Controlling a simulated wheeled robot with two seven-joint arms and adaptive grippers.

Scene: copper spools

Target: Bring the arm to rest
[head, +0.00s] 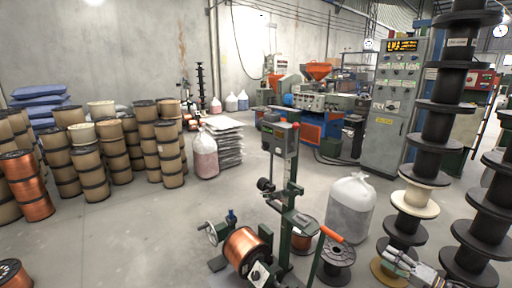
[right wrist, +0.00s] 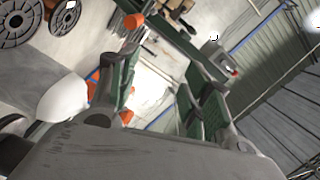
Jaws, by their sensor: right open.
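My right gripper (head: 398,262) is at the lower right of the head view, in front of the stacked black spools. It is open, with its fingers pointing up and left in that view. In the right wrist view the gripper (right wrist: 158,75) shows two spread fingers with green pads and nothing between them. My left gripper is not in view.
A green winding machine (head: 290,190) with a copper spool (head: 246,250) stands front centre. Black spool stacks (head: 437,125) rise close to my right gripper. A white bag (head: 350,208) stands just behind it.

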